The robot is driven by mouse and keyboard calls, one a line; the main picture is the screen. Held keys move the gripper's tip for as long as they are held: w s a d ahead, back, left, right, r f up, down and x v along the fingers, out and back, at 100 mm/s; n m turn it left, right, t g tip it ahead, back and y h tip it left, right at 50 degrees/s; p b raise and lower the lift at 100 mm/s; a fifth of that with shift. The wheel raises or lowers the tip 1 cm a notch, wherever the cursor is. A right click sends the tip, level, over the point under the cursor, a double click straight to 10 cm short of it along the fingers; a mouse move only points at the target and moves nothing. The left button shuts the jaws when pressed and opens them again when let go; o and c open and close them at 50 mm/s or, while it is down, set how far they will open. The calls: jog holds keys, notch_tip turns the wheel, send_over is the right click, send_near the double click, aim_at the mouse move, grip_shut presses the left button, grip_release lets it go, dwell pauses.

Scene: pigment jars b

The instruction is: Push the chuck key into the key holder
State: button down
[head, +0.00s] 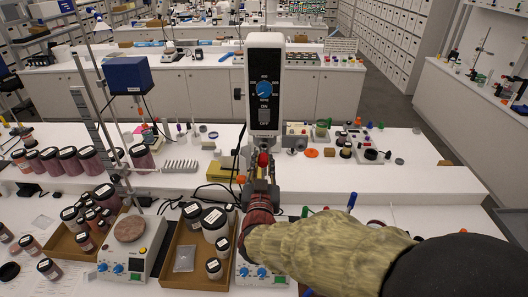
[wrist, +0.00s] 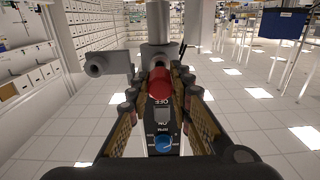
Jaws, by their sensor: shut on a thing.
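My gripper (head: 262,182) is shut on the chuck key. The key's red part (wrist: 159,83) shows between the two fingertips in the wrist view. Its red part also shows just above the fingers in the head view (head: 263,159). The rest of the key is mostly hidden by the fingers. In the wrist view a grey round piece with a dark hole (wrist: 96,66) sits left of the red part, apart from it. It looks like the key holder, but I cannot be sure. The gripper is just below the white stirrer head (head: 264,85) with its blue dial.
A blue-headed stand (head: 127,75) and a hotplate (head: 130,229) are at left. A wooden tray (head: 171,262) with several jars stands left of my gripper. A yellow box (head: 221,171) lies behind. More small parts lie right on the raised shelf.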

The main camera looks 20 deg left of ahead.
jog(key=shift+v, duration=1.5)
jog(key=shift+r, duration=0.1)
